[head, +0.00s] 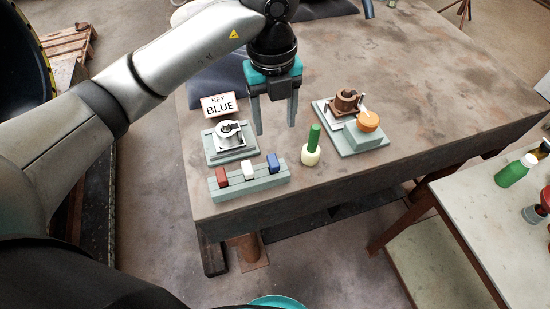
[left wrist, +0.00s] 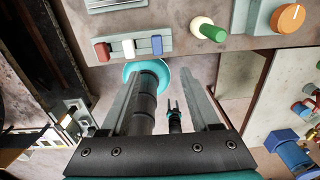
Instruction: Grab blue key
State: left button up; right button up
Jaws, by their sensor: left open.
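The blue key (head: 272,162) stands upright at the right end of a grey-green slotted rack (head: 250,183), beside a white key (head: 248,170) and a red key (head: 222,177). The blue key also shows in the left wrist view (left wrist: 156,45), beyond the fingers. My left gripper (head: 276,129) is open and empty, pointing down above the table behind the rack, apart from the key. A small dark two-pronged shape (left wrist: 174,108) low in the left wrist view may be my right gripper; its opening is unclear.
A "KEY BLUE" sign (head: 220,105) stands behind a metal lock fixture (head: 230,140). A green-handled, cream-based piece (head: 312,146) stands right of the rack. A fixture with an orange knob (head: 367,121) is farther right. The table's right side is clear.

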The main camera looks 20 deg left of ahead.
pick_arm(q)
jog(key=b, duration=0.1)
send_over(273, 160)
notch_tip(273, 160, down, 9)
jog(key=shift+s+f, duration=0.1)
jog(key=shift+s, duration=0.05)
jog(key=shift+f+b, duration=0.4)
jog(key=shift+f, duration=2.55)
jog(key=shift+c, duration=0.2)
grip_shut()
